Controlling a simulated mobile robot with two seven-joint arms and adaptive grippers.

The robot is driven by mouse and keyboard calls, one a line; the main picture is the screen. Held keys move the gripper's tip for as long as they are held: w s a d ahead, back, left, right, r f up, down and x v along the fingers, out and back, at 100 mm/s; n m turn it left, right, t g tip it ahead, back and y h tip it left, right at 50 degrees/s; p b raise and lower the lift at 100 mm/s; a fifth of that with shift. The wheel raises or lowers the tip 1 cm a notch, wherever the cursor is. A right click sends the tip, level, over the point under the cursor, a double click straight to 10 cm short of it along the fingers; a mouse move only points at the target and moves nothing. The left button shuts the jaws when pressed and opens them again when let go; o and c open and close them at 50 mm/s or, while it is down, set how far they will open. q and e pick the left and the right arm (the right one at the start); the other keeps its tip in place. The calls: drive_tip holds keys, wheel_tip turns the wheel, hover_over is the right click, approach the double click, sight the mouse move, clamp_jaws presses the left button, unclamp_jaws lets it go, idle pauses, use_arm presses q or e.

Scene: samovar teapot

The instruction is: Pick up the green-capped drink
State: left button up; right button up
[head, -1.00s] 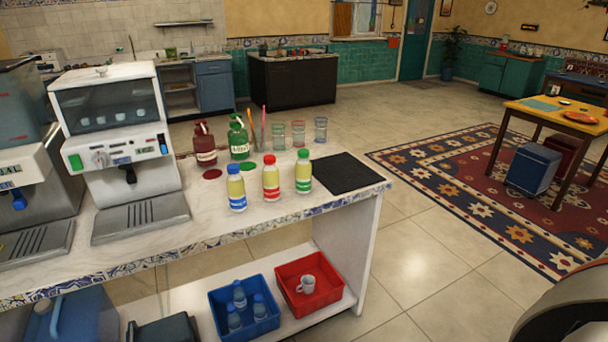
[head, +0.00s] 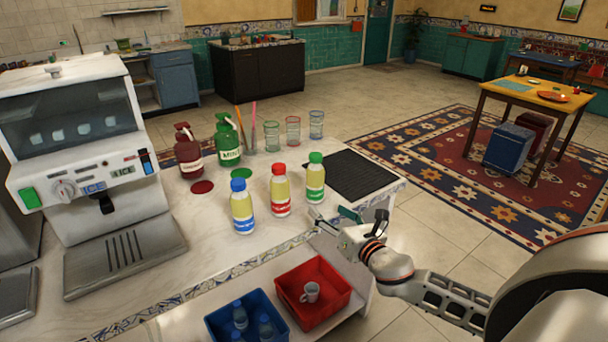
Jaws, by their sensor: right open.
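The green-capped drink (head: 315,178) stands upright on the white counter, a yellow bottle with a green label, at the right end of a row of three. The red-capped drink (head: 280,190) and the blue-capped drink (head: 242,206) stand to its left. My right gripper (head: 333,215) is open and empty, just in front of the green-capped drink and slightly to its right, near the counter's front edge. I cannot tell whether it touches the bottle. My left gripper is not in view.
A dark mat (head: 352,175) lies right of the bottles. Behind stand a green pump bottle (head: 228,141), a dark red pump bottle (head: 188,153) and several glasses. An ice machine (head: 85,150) fills the left. Below are a red crate (head: 322,312) with a mug and a blue crate (head: 222,322).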

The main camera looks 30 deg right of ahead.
sight(320, 180)
drive_tip(key=w+r+n, duration=0.2)
drive_tip(key=w+d+r+t, duration=0.1)
drive_tip(key=r, duration=0.1)
drive_tip(key=shift+r+n+y, duration=0.1)
drive_tip(key=shift+n+y, duration=0.2)
drive_tip(key=shift+n, duration=0.1)
drive_tip(key=shift+d+r+n, duration=0.2)
drive_tip(key=shift+r+n, duration=0.05)
drive_tip(key=shift+n, duration=0.05)
drive_tip(key=shift+w+f, duration=0.1)
drive_tip(key=shift+w, duration=0.9)
drive_tip(key=shift+w+r, duration=0.25)
drive_tip(key=shift+w, duration=0.3)
drive_tip(key=shift+w+r, duration=0.1)
drive_tip(key=shift+w, duration=2.05)
drive_tip(key=c, duration=1.4)
